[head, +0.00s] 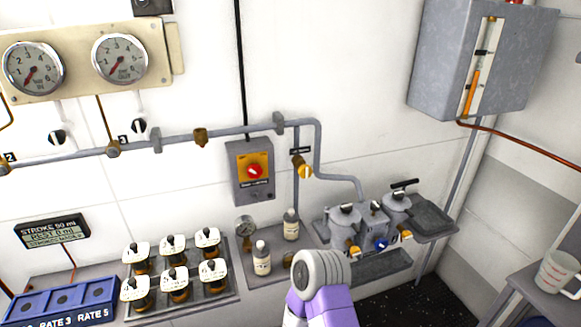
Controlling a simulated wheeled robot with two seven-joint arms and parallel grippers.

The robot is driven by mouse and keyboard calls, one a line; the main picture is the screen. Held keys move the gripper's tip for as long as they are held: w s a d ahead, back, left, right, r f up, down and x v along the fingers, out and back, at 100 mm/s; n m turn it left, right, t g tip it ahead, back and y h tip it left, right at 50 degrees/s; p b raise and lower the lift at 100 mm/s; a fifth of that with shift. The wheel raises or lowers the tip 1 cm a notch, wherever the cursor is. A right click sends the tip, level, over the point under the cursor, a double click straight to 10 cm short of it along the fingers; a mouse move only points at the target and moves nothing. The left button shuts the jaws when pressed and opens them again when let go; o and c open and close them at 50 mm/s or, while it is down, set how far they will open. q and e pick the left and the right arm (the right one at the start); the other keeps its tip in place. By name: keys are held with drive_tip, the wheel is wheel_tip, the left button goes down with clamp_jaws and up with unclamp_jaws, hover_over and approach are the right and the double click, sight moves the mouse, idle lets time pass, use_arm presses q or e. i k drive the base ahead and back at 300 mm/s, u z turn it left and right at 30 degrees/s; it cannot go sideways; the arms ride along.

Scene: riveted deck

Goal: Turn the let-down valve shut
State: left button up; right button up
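A small valve with a yellow handle (305,171) sits on the grey vertical pipe on the back wall, right of the red knob box. A small dark label above it is too small to read surely; I take this as the let-down valve. Its brass body angles down to the right. Whether it is open or shut I cannot tell. One of my arm links, purple with a grey ribbed end, rises at the bottom centre, well below the valve. Neither gripper shows in the head view.
A grey box with a red knob (254,171) is left of the valve. Below stand two white-labelled bottles (262,260) and a small gauge (244,226). Lidded pots (345,219) stand lower right, a rack of several jars (174,280) lower left.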

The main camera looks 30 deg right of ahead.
sight(305, 171)
drive_tip(key=z, duration=2.25)
drive_tip(key=i, duration=0.9)
drive_tip(key=u, duration=1.15)
